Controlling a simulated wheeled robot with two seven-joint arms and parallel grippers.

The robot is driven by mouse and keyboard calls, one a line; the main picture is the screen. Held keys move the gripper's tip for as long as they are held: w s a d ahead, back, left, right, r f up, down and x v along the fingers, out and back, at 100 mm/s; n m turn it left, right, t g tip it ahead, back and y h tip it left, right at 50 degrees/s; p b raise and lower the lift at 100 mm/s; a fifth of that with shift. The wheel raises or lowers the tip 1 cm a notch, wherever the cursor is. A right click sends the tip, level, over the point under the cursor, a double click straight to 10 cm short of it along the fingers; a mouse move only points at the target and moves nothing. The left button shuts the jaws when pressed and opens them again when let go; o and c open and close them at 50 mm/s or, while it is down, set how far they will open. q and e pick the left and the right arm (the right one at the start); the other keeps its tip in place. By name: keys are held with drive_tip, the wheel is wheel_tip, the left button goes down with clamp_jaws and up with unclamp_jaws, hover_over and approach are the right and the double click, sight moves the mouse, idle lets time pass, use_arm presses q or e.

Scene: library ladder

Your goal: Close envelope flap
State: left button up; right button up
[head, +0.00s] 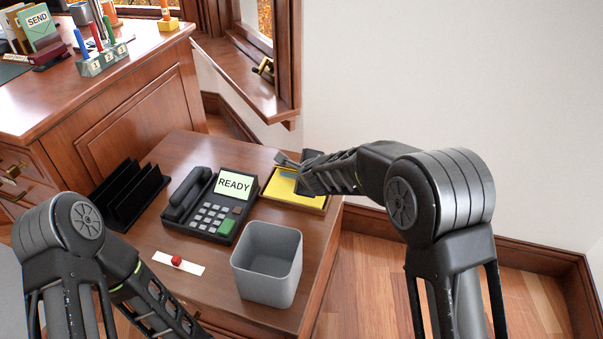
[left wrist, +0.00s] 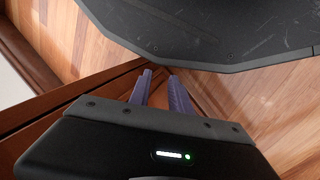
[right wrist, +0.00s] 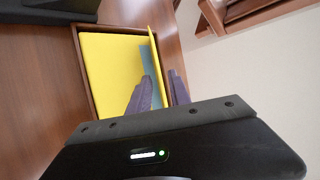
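The yellow envelope (head: 280,187) lies in a shallow wooden tray at the back right corner of the low desk. In the right wrist view the envelope (right wrist: 110,65) lies flat, with a narrow yellow flap (right wrist: 154,50) raised along its right side and a blue-grey surface beside it. My right gripper (right wrist: 160,75) is open and empty, its fingertips over the flap side; contact cannot be told. In the head view my right gripper (head: 291,163) partly covers the envelope. My left gripper (left wrist: 160,74) is open and empty, low by the desk's edge.
Left of the tray stands a black phone (head: 212,203) reading READY. A window sill (head: 245,80) projects behind.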

clamp_jaws()
idle(1.4)
